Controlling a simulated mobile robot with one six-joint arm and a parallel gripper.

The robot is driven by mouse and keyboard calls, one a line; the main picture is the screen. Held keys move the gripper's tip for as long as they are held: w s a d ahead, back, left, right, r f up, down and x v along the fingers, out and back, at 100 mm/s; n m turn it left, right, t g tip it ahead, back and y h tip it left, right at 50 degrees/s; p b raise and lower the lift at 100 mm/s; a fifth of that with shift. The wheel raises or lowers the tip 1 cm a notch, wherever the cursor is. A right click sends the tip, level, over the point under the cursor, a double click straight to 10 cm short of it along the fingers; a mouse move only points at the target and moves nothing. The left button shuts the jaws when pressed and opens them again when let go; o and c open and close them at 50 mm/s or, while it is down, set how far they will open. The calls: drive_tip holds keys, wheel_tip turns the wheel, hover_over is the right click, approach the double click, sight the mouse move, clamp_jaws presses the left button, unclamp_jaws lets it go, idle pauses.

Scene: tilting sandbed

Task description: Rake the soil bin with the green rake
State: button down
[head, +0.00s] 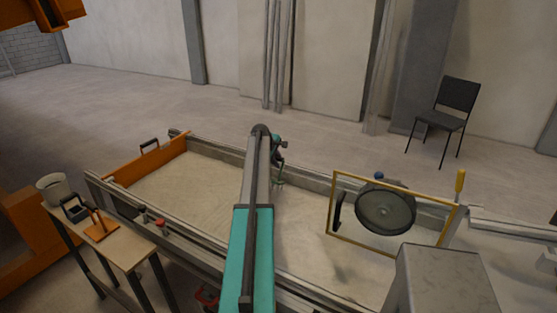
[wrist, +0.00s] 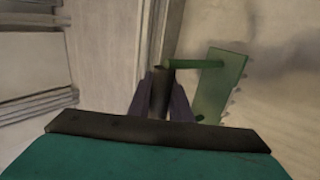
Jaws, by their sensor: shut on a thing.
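The soil bin (head: 100,190) is a long metal-railed trough of pale sand, running across the head view. My gripper (wrist: 160,95) is shut on the dark handle of the green rake (wrist: 218,85). The rake's flat green head, with small teeth along one edge, sits to the right of the fingers in the wrist view, over pale sand. Whether the teeth touch the sand I cannot tell. In the head view my arm reaches across the bin and mostly hides the gripper; a small green part of the rake (head: 279,183) shows beside it, near the far wall.
An orange board with a handle (head: 150,164) stands at the bin's left end. A yellow frame (head: 330,215) with a dark wheel (head: 386,210) spans the bin at right. A side table (head: 125,250) holds a grey bucket (head: 52,187) and tools. A chair (head: 445,115) stands behind.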

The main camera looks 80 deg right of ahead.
drive_tip(key=shift+f+b, duration=1.25)
drive_tip(key=shift+f, duration=2.15)
drive_tip(key=shift+a, duration=0.2)
drive_tip(key=shift+w+a+b, duration=0.25)
drive_tip(key=shift+w+a, duration=1.1)
drive_tip(key=shift+a, duration=3.9)
drive_tip(key=shift+w+a+b, duration=0.25)
drive_tip(key=shift+w+a, duration=1.15)
drive_tip(key=shift+a, duration=3.85)
drive_tip(key=shift+w+a+b, duration=0.25)
drive_tip(key=shift+w+a, duration=1.1)
drive_tip(key=shift+a, duration=3.9)
wheel_tip(320, 180, up, 12)
drive_tip(key=p, duration=0.7)
drive_tip(key=shift+f, duration=0.2)
drive_tip(key=shift+d, duration=0.1)
drive_tip(key=shift+w, duration=0.15)
